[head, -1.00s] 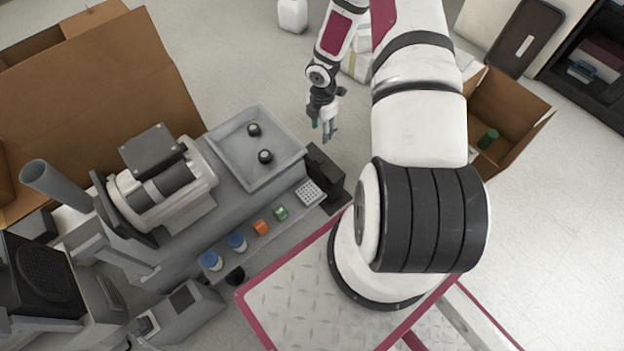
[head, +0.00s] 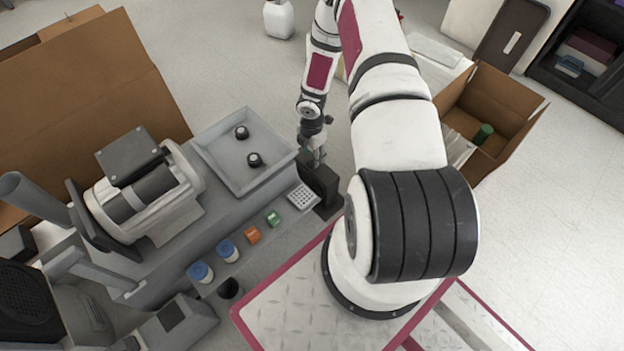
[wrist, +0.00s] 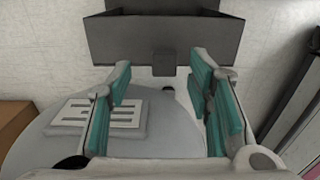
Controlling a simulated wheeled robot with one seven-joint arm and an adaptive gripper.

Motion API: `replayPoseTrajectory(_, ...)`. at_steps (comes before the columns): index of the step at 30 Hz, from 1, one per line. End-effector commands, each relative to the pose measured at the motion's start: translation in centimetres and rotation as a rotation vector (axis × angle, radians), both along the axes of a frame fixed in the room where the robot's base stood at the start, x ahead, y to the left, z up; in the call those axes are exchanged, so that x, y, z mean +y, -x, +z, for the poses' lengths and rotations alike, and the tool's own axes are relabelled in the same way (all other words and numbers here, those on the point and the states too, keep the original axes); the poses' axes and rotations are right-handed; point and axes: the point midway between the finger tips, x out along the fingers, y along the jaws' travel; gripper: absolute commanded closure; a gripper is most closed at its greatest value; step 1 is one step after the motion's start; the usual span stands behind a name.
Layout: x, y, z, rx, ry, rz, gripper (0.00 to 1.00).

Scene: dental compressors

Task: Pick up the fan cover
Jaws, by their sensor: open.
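A small pale grid plate (head: 302,196), which looks like the fan cover, lies at the right end of the grey bench's front ledge. My gripper (head: 318,158) is just behind and to the right of it, beside a dark box at the bench end, and is partly hidden there. In the wrist view my open gripper (wrist: 160,80) has nothing between its teal-padded fingers. A pale slotted plate (wrist: 98,114) shows behind the left finger, on a rounded grey surface; I cannot tell whether it is the same plate.
The dark box (head: 322,184) stands close to my gripper; a dark open box (wrist: 160,40) is ahead in the wrist view. Green (head: 273,219) and orange (head: 253,235) pieces and blue-lidded jars line the ledge. A grey tray (head: 245,160) holds two black knobs. A cardboard box (head: 500,115) stands right.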

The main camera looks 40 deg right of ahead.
Motion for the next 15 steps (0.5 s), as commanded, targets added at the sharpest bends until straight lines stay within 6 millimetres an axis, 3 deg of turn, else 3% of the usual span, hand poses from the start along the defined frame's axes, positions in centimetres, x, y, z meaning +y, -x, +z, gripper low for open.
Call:
replayPoseTrajectory(8,0.3,0.6,-3.8,0.002,-0.001,-0.001,0.53)
replayPoseTrajectory(15,0.2,0.5,-4.0,0.000,0.000,-0.001,0.53)
